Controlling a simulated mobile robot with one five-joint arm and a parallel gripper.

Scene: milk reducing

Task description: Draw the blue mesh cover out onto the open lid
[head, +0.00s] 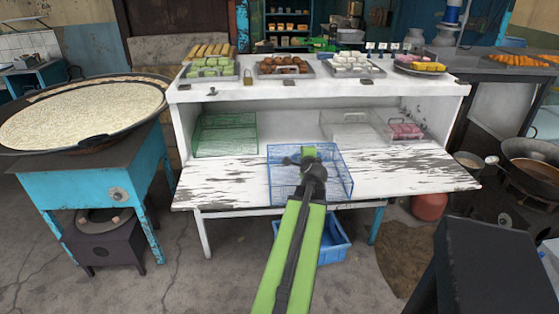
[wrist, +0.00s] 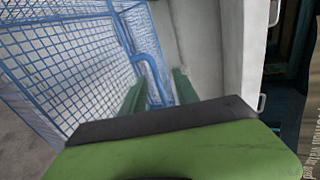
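The blue mesh cover (head: 336,182) stands on the open lid (head: 228,180), a white board with peeling paint, in the middle of its width. Its front reaches close to the lid's front edge. My gripper (head: 309,154) is over the cover in the head view, and my arm hides part of the mesh. In the wrist view, the blue mesh (wrist: 62,68) fills the left side. Its blue handle (wrist: 150,66) runs between my two green fingers (wrist: 160,92). The fingers stand apart, with a visible gap on the right of the handle. I cannot tell whether either finger touches it.
Inside the white cabinet stand a green mesh cover (head: 224,134) at left, a pale one (head: 352,130) and pink food (head: 406,130) at right. Trays of food line its top. A blue crate (head: 335,240) is under the lid. The lid is bare on both sides of the blue cover.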

